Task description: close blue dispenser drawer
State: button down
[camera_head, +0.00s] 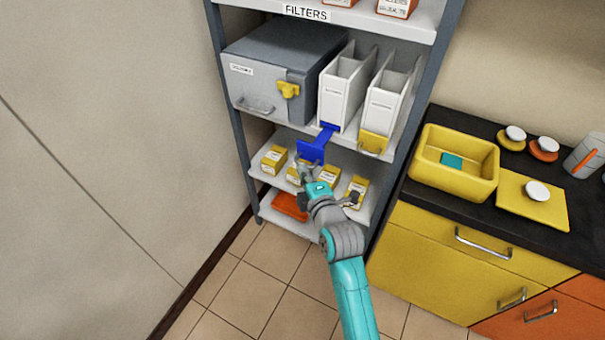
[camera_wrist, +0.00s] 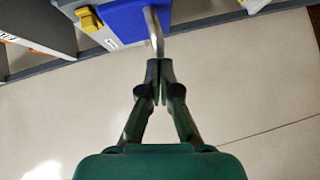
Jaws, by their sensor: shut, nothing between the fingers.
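The blue dispenser drawer (camera_head: 312,150) sticks out from the bottom of the left white dispenser (camera_head: 341,92) on the middle shelf, so it stands open. In the wrist view the blue drawer (camera_wrist: 125,20) is at the top, with a curved metal handle (camera_wrist: 153,28) on its front. My gripper (camera_head: 305,170) is just in front of the drawer. In the wrist view the fingers of my gripper (camera_wrist: 158,66) are shut and empty, with their tips at the handle's end. I cannot tell whether they touch it.
A second white dispenser with a yellow drawer (camera_head: 374,143) stands just right. A grey box (camera_head: 254,85) is at the left on the same shelf. Yellow boxes (camera_head: 273,158) sit on the shelf below. A yellow tray (camera_head: 424,163) is on the counter. The floor in front is clear.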

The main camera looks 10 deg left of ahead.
aim_at(324, 142)
jog(key=w+d, duration=0.1)
jog(key=w, duration=0.2)
jog(key=w+d, duration=0.1)
jog(key=w, duration=0.3)
jog(key=w+d, duration=0.2)
jog(key=w, duration=0.2)
jog(key=shift+w+d, duration=0.1)
jog(key=shift+w, duration=0.15)
jog(key=shift+w+d+r, duration=0.15)
